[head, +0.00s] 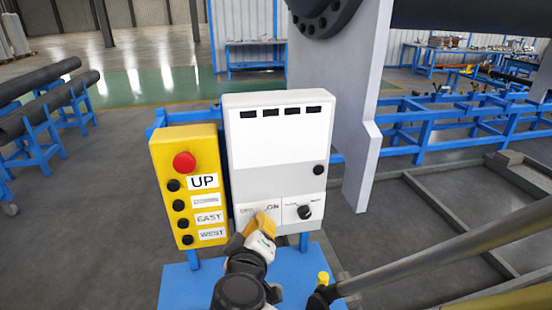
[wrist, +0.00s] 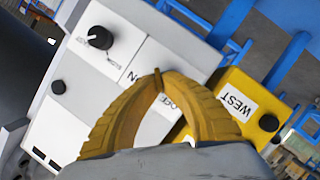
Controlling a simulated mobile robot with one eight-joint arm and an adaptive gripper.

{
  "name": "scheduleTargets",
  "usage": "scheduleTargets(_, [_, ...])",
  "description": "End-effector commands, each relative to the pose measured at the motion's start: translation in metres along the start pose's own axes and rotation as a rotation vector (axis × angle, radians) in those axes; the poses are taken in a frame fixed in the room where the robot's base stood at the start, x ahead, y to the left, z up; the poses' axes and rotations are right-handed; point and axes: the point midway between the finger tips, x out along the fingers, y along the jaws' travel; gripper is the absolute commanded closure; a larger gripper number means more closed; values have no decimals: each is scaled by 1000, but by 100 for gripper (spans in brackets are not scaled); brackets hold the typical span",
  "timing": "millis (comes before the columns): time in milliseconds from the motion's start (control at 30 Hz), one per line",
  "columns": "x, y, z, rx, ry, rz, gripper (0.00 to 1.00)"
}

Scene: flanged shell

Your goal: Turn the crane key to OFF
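The white control box (head: 277,140) stands upright, with OFF and ON labels on its lower panel. The ON label (head: 272,207) and OFF label (wrist: 169,101) are partly covered by my fingers. My gripper (head: 262,216) is at the panel between these labels. In the wrist view my yellow fingers (wrist: 157,82) come together at the tips, with a thin sliver between them that appears to be the crane key (wrist: 157,79). Most of the key is hidden by the fingers, so its exact angle cannot be told.
A black knob (head: 304,212) sits right of the key's panel section. A yellow button box (head: 184,150) with a red button (head: 184,162) stands close on the left. A grey upright plate (head: 362,150) rises behind on the right.

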Motion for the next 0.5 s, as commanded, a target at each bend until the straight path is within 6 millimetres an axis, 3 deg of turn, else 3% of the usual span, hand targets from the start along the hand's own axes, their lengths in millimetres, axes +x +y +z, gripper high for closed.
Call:
scheduleTargets(267, [0,0,0,0,0,0,100])
scheduleTargets(367, [0,0,0,0,0,0,73])
scheduleTargets(500, [0,0,0,1,0,0,73])
